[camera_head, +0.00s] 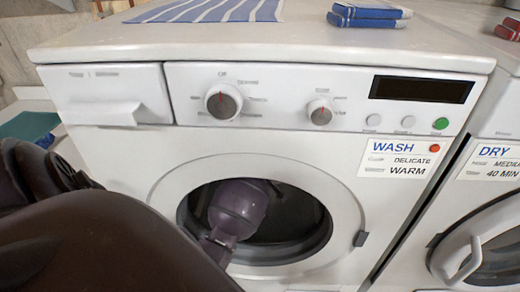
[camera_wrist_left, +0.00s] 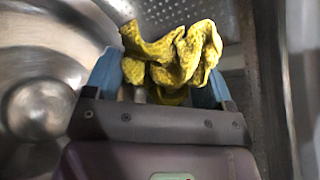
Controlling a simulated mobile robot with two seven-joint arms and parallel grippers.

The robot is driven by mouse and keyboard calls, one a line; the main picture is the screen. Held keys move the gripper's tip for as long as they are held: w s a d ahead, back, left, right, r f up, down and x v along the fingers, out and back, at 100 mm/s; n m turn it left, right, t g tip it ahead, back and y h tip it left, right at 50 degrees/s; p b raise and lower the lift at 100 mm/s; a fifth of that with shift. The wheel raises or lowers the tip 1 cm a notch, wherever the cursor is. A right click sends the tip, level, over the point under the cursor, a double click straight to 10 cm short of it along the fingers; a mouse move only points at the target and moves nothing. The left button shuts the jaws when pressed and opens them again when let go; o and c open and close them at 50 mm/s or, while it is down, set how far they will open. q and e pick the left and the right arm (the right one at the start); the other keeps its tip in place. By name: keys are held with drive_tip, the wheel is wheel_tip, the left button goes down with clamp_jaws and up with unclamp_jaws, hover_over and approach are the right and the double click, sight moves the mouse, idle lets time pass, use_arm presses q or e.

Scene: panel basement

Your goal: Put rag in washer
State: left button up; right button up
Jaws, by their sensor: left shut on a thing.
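The washer (camera_head: 265,135) is a white front-loader with a round opening (camera_head: 320,225) into a dark drum. My left arm reaches through this opening, and its gripper is hidden inside in the head view. In the left wrist view, the left gripper (camera_wrist_left: 162,78) has blue fingers on both sides of a crumpled yellow patterned rag (camera_wrist_left: 180,52). It is shut on the rag. The metal drum wall (camera_wrist_left: 60,60) surrounds them, with a perforated part behind the rag. I cannot tell whether the rag touches the drum. My right gripper is in neither view.
A dryer (camera_head: 495,210) with a round door stands close on the right. A blue striped cloth (camera_head: 210,10) and a folded blue cloth (camera_head: 368,14) lie on the washer top. A label (camera_head: 405,158) reads WASH, DELICATE, WARM.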

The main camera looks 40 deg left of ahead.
use_arm(q)
drive_tip(key=shift+w+a, duration=0.15)
drive_tip(key=shift+f, duration=0.3)
wheel_tip(320, 180, down, 14)
drive_tip(key=b, duration=0.3)
drive_tip(key=shift+f, duration=0.6)
wheel_tip(320, 180, down, 4)
drive_tip(key=shift+r+b, duration=0.1)
drive_tip(key=shift+b, duration=0.75)
drive_tip(key=shift+f, duration=0.25)
drive_tip(key=shift+r, duration=0.1)
drive_tip(key=o, duration=0.9)
drive_tip(key=shift+c, duration=0.2)
